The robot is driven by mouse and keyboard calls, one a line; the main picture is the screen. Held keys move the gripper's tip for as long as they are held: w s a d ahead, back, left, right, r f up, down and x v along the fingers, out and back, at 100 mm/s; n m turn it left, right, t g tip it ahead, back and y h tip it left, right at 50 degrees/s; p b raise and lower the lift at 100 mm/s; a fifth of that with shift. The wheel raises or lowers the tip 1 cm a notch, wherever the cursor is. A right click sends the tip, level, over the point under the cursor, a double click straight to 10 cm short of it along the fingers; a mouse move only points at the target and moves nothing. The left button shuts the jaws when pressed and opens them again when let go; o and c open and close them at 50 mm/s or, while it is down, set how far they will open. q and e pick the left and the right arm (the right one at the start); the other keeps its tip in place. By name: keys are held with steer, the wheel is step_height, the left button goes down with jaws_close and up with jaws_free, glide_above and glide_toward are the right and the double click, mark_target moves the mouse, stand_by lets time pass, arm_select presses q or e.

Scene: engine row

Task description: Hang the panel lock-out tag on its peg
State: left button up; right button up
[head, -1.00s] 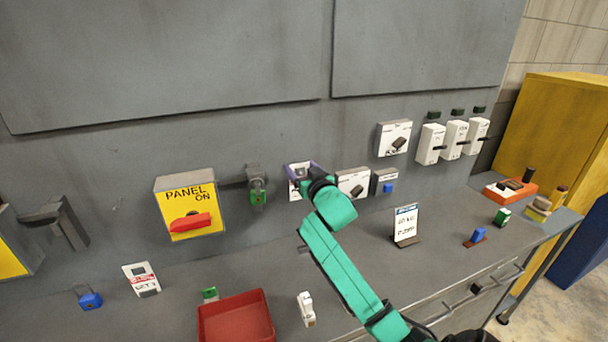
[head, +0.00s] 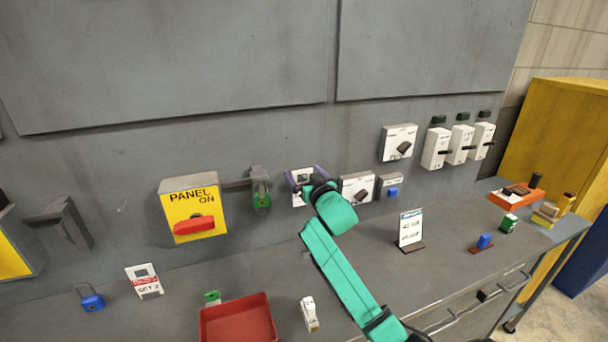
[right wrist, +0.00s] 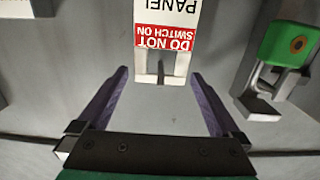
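The panel tag (right wrist: 164,40), white with a red "DO NOT SWITCH ON" band, is upside down in the right wrist view. It stands at the grey wall in the head view (head: 304,176), partly covered by my gripper. A dark peg-like bar (right wrist: 160,68) shows in the opening at its end; I cannot tell how far it passes through. My right gripper (right wrist: 160,88) is open, its purple fingers wide apart on either side of the tag's end, not touching it. In the head view my right gripper (head: 305,175) is at the wall. My left gripper is not in view.
The yellow PANEL switch (head: 193,210) with a red handle and a green lock (head: 261,194) are left of the gripper. White boxes (head: 357,187) are close on its right. The bench holds a red tray (head: 238,320), another tag (head: 145,282), a blue padlock (head: 91,299) and a sign (head: 410,230).

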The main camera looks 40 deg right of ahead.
steer(key=shift+s+a, duration=0.1)
steer(key=shift+s, duration=0.15)
steer(key=b+v, duration=0.4)
steer(key=v, duration=1)
steer(key=shift+a+f, duration=0.1)
